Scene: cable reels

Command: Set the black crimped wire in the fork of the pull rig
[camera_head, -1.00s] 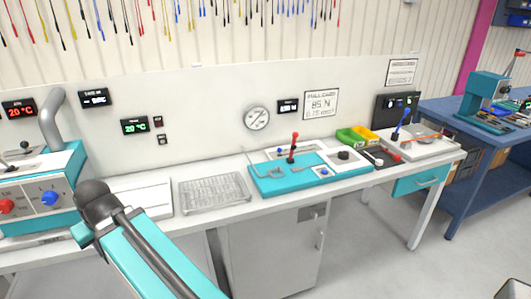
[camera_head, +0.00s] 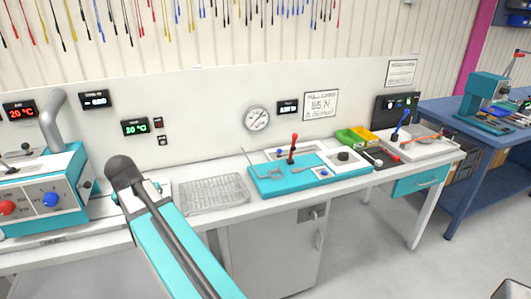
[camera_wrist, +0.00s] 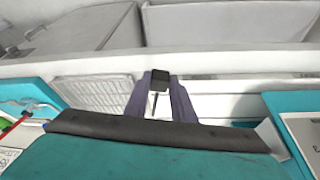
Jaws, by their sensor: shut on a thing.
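My gripper (camera_wrist: 158,100) shows in the wrist view with its two grey-purple fingers shut on a thin dark wire (camera_wrist: 155,104), taken to be the black crimped wire. A black block (camera_wrist: 160,74) sits at the fingertips; I cannot tell whether it belongs to the wire. In the head view my arm hides the gripper and wire. The pull rig (camera_head: 280,187) is a turquoise base on the bench with a red lever (camera_head: 293,150). The fork is too small to make out. The gripper is left of the rig, apart from it.
A wire-mesh tray (camera_head: 212,195) lies between my arm and the rig; it also shows in the wrist view (camera_wrist: 103,92). A turquoise machine with knobs (camera_head: 40,200) stands at the left.

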